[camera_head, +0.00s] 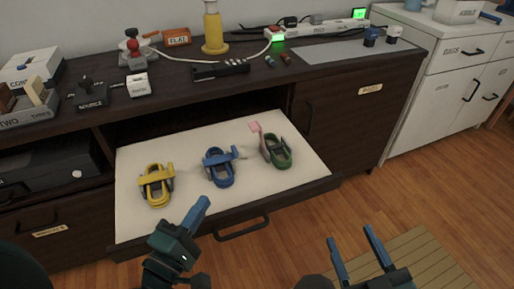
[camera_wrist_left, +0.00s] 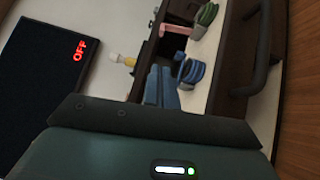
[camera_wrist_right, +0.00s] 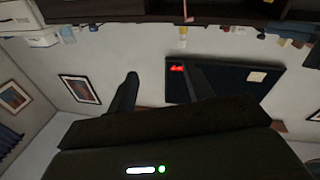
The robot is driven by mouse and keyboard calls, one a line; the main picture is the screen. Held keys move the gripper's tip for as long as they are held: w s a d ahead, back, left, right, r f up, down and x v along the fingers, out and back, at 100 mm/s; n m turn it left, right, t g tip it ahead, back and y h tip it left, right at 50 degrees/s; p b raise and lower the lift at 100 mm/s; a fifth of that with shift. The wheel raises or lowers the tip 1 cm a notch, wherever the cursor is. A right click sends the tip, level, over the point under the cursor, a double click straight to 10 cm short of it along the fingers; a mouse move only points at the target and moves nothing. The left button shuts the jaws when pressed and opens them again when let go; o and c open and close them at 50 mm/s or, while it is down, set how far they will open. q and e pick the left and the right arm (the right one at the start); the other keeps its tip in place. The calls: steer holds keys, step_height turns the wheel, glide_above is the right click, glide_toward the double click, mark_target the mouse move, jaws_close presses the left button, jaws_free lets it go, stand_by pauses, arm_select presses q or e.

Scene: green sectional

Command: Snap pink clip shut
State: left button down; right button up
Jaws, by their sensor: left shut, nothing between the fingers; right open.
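The pink clip (camera_head: 256,128) is in the open drawer at its right end, with its pink arm raised, beside a green looped clip (camera_head: 278,152). I cannot tell whether pink and green are one piece. The pink part also shows in the left wrist view (camera_wrist_left: 178,29). A blue clip (camera_head: 219,168) and a yellow clip (camera_head: 156,184) lie further left. My right gripper (camera_head: 353,238) is open and empty, right of the drawer over the floor.
The white-lined drawer (camera_head: 135,222) stands pulled out, with a dark front handle (camera_head: 242,230). The dark counter (camera_head: 180,93) above holds a yellow bottle (camera_head: 214,32), a power strip and small gadgets. Wood floor is free at the right, with a striped mat (camera_head: 425,262).

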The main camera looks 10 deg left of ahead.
arm_select(q)
steer(key=w+d+r+p, duration=0.1)
steer(key=w, duration=0.9)
steer(key=w+d+n+p, duration=0.1)
steer(key=w+d, duration=0.1)
steer(key=w, duration=0.8)
steer(key=shift+d+r, duration=0.2)
steer(key=shift+r, duration=0.15)
arm_select(e)
steer(key=shift+w+d+f+m+g+h, duration=0.15)
steer(key=shift+w+d+m+g+h, duration=0.15)
steer(key=shift+d+m+g+h, duration=0.35)
arm_select(q)
steer(key=shift+w, duration=0.1)
arm_select(e)
steer(key=shift+a, duration=0.1)
